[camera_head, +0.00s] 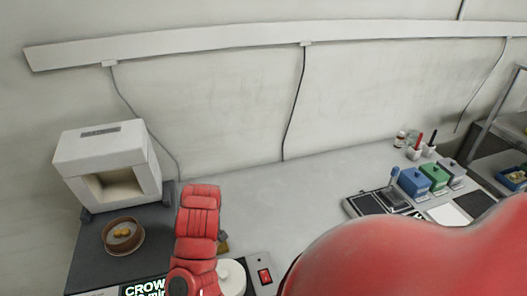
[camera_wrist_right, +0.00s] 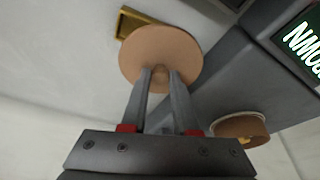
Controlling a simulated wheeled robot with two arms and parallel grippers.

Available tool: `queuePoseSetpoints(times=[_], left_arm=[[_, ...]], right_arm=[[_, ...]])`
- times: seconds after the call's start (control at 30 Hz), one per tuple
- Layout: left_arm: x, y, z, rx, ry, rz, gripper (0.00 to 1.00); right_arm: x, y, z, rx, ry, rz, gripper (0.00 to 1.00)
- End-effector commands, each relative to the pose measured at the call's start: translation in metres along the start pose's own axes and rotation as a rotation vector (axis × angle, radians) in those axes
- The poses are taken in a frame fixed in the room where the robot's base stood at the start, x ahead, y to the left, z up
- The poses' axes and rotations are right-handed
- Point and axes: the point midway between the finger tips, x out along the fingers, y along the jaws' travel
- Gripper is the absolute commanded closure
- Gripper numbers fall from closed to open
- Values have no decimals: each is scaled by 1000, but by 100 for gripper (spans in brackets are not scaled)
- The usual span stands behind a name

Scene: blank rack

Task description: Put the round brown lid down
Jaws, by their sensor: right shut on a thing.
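The round brown lid (camera_wrist_right: 163,45) shows in the right wrist view, with its broad face toward the camera. My right gripper (camera_wrist_right: 160,76) is shut on the small knob at its middle. The lid does not show in the head view, where a red arm link of mine covers part of the table. An open round brown container (camera_head: 123,236) with yellow pieces inside stands on a dark surface at the left. It also shows in the right wrist view (camera_wrist_right: 240,131), at the lower right and apart from the held lid. My left gripper is not in view.
A white box-shaped machine (camera_head: 107,165) with an open front stands behind the container. A small gold tray (camera_wrist_right: 137,22) lies partly behind the lid. A red switch (camera_head: 265,276) is near the front. Blue (camera_head: 413,182) and green (camera_head: 435,175) boxes stand at the right. The middle tabletop (camera_head: 290,205) is clear.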

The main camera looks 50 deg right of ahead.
Motion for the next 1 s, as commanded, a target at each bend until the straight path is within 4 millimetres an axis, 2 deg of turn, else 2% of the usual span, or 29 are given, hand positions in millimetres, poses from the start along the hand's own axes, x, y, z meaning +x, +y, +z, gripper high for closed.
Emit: queuePoseSetpoints(times=[0.13,0.23,0.4,0.57,0.6,0.83,1.0], left_arm=[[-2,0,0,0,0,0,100],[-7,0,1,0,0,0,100],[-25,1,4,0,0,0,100],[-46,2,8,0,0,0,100],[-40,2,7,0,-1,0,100],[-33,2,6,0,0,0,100],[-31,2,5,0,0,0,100]], right_arm=[[2,7,-8,-1,1,3,100],[10,23,-19,4,-2,6,100],[26,52,-51,-2,1,9,100],[38,74,-74,2,-1,9,100],[35,79,-80,0,-4,8,100],[41,96,-104,-4,-2,5,100],[47,104,-111,0,-2,2,100]])
